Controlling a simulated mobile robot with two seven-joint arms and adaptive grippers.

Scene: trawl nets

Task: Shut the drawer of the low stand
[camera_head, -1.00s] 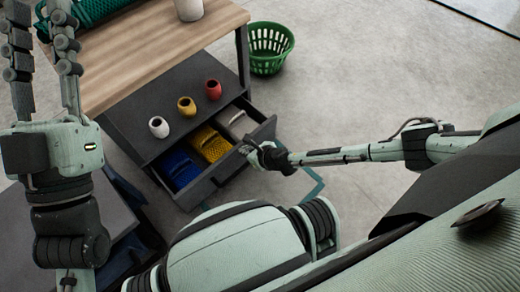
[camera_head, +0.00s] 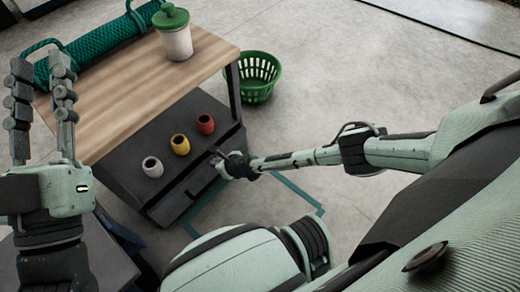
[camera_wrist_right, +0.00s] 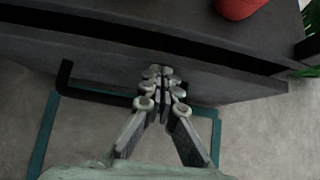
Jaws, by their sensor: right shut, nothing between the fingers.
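The low stand (camera_head: 135,165) is dark grey and sits below the wooden tabletop. Its drawer (camera_head: 178,205) is nearly flush; the wrist view shows a narrow dark gap behind the top of the drawer front (camera_wrist_right: 225,85). The black drawer handle (camera_wrist_right: 66,76) lies left of my fingers there. My right gripper (camera_head: 220,162) is shut and empty, its fingertips (camera_wrist_right: 162,78) at the drawer front; they look in contact, though exact touch is hard to tell. My left gripper (camera_head: 41,85) is open and empty, raised at the left, away from the stand. The drawer's contents are hidden.
White (camera_head: 152,166), yellow (camera_head: 180,145) and red (camera_head: 205,124) pots stand on the low stand. The wooden table (camera_head: 120,95) above holds a green net roll (camera_head: 95,50) and a lidded jar (camera_head: 176,42). A green basket (camera_head: 258,80) stands behind right. Floor to the right is clear.

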